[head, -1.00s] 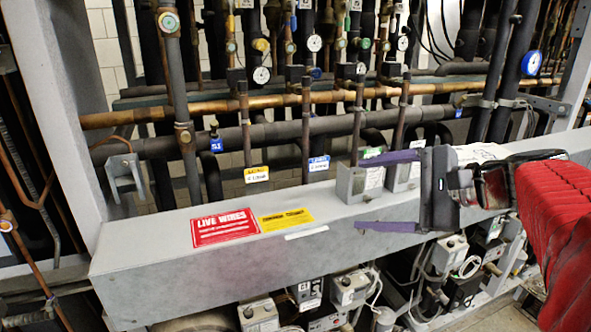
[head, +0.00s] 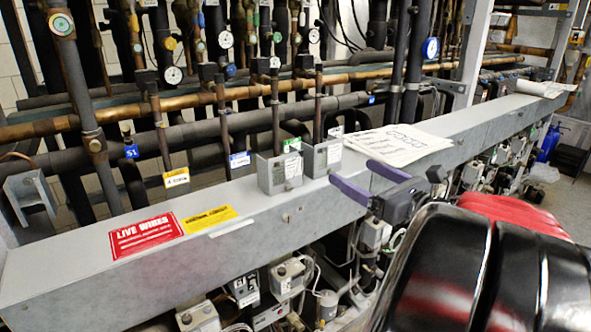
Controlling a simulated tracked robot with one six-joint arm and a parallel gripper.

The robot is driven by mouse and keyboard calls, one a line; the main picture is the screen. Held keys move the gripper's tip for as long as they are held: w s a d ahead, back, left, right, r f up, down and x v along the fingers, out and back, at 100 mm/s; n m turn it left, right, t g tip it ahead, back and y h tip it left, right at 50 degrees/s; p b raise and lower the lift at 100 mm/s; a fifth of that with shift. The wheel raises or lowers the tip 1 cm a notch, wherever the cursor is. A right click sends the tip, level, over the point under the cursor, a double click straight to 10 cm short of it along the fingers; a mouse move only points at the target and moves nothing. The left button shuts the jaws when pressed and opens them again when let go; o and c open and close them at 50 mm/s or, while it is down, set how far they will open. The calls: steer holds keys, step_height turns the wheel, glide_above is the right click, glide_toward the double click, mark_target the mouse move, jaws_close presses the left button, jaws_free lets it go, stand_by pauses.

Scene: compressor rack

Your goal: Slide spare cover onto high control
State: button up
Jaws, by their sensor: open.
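Two small grey metal boxes stand side by side on the long grey beam: a left box (head: 280,171) with a green-and-white label behind it, and a right box (head: 322,157) with a white label. I cannot tell which, if either, is the spare cover. Several grey control units hang below the beam, among them one at the front (head: 289,275) and one nearer my gripper (head: 375,233); I cannot tell which is the high control. My gripper (head: 352,172) has purple fingers spread apart and empty, at the beam's front edge, right of the right box and apart from it.
The grey beam (head: 265,218) bears a red live-wires sign (head: 146,235), a yellow sign (head: 209,218) and paper sheets (head: 398,144). Copper and dark pipes with gauges (head: 173,75) crowd behind it. Cables and fittings fill the space below. My arm hides the lower right.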

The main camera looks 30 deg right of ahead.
mark_target(330, 147)
steer(key=shift+w, duration=0.1)
steer(key=shift+w+a, duration=0.2)
steer(key=shift+w, duration=5.25)
steer(key=c, duration=0.9)
steer(key=shift+o, duration=0.2)
steer(key=shift+r, duration=0.15)
steer(key=shift+r, duration=1.35)
steer(key=shift+s, duration=0.15)
